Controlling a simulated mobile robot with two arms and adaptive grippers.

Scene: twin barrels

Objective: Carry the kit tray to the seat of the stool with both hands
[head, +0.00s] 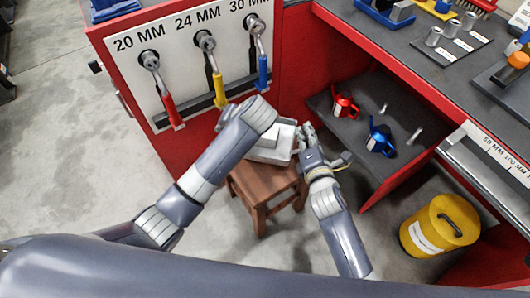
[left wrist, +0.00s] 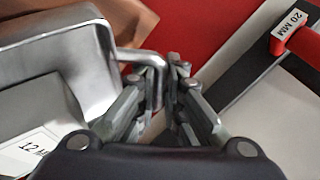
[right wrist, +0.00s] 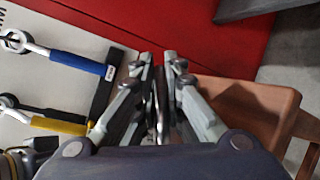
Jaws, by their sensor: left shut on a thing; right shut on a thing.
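The kit tray (head: 268,150) is a pale grey metal tray between my two hands, over the back part of the brown wooden stool (head: 262,184). Whether it touches the seat I cannot tell. In the left wrist view the tray (left wrist: 60,52) fills the left side, and my left gripper (left wrist: 168,72) is shut on its bent handle. My right gripper (head: 306,136) is at the tray's right end. In the right wrist view its fingers (right wrist: 160,70) are shut on a thin dark handle part, with the stool (right wrist: 240,108) to the right. The left fingertips are hidden in the head view.
A red cabinet with a wrench panel (head: 190,60) stands behind the stool. A low shelf (head: 365,130) with a red and a blue can is to the right, under the bench. A yellow canister (head: 440,226) stands on the floor. Floor left of the stool is clear.

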